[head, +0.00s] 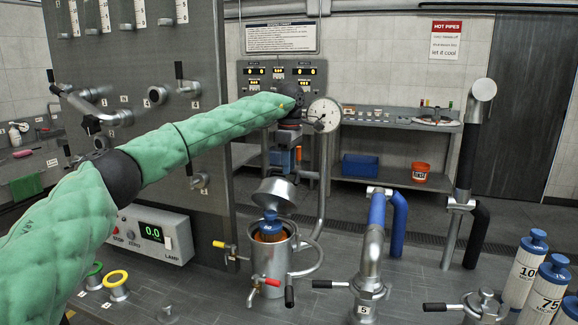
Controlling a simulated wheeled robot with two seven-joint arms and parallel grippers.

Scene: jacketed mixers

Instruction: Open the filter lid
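The metal filter housing (266,272) stands upright on the bench. Its rounded metal lid (275,192) is swung up and tilted back above the rear rim, so the mouth is uncovered. A blue-topped filter cartridge (270,224) shows inside it, with orange around it below the cap. My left arm, in a green padded sleeve, reaches in from the left over the bench. My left gripper (289,150) hangs from its dark wrist, above and behind the lid and apart from it in the picture. Its fingers are too small and cluttered to read. My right gripper is out of view.
A pressure gauge (324,115) on a pipe stands right of the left wrist. Valve handles surround the housing. Blue-sleeved pipes (377,212) and blue-capped cartridges (524,272) stand to the right. A control box (152,235) is at left.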

